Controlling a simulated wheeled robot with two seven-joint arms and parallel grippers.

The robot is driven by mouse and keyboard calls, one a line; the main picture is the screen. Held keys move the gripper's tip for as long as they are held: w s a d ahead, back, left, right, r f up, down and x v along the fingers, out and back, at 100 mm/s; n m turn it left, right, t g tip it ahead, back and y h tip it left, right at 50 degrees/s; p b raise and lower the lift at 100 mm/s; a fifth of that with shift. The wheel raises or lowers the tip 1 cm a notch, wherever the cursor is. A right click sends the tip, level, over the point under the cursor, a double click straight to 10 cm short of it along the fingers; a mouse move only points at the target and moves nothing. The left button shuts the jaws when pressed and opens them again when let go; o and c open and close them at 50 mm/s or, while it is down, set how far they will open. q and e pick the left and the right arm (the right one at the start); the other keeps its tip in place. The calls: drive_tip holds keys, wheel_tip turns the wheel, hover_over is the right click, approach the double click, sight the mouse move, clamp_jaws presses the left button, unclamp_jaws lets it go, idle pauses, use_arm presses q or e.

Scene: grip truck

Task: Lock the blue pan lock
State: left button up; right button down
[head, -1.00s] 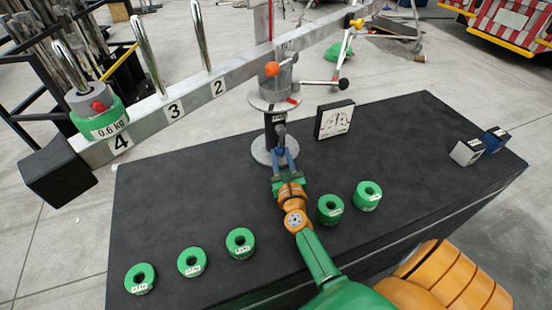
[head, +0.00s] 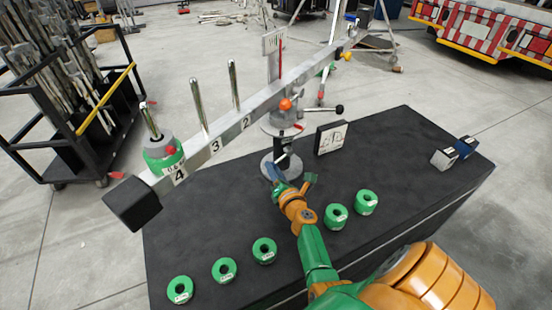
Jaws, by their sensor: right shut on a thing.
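A grey balance beam (head: 215,142) slants above a dark table on a metal stand (head: 283,130). An orange knob (head: 285,104) and a black-ended lever (head: 338,109) are on the stand's upper part. A small dark handle (head: 281,160) is low on the stand's column. My right gripper (head: 277,170) is at this handle, turned sideways, and appears shut on it; the contact is small and partly hidden. A yellow knob (head: 346,56) and a small blue part (head: 350,18) are at the beam's far end. I cannot tell for sure which part is the blue pan lock. My left gripper is out of view.
Several green ring weights (head: 265,250) lie along the table's (head: 410,150) near side. A green weight (head: 160,152) sits on the beam's peg by number 4. A sign block (head: 331,138) stands right of the stand. A white cube (head: 444,158) and blue cube (head: 466,147) stand far right.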

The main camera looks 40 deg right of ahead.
drive_tip(key=shift+w+a+r+m+y+p, duration=0.15)
drive_tip(key=shift+r+m+y+p, duration=0.3)
drive_tip(key=shift+r+m+p, duration=0.8)
drive_tip(key=shift+s+a+r+m+y+p, duration=0.15)
drive_tip(key=shift+r+m+y+p, duration=0.4)
drive_tip(key=shift+m+p, duration=1.2)
drive_tip(key=shift+w+r+n+p, duration=0.15)
drive_tip(key=shift+n+p, duration=0.15)
drive_tip(key=c, duration=0.6)
unclamp_jaws()
drive_tip(key=p+v, duration=0.3)
drive_tip(key=v, duration=0.4)
drive_tip(key=shift+s, duration=0.2)
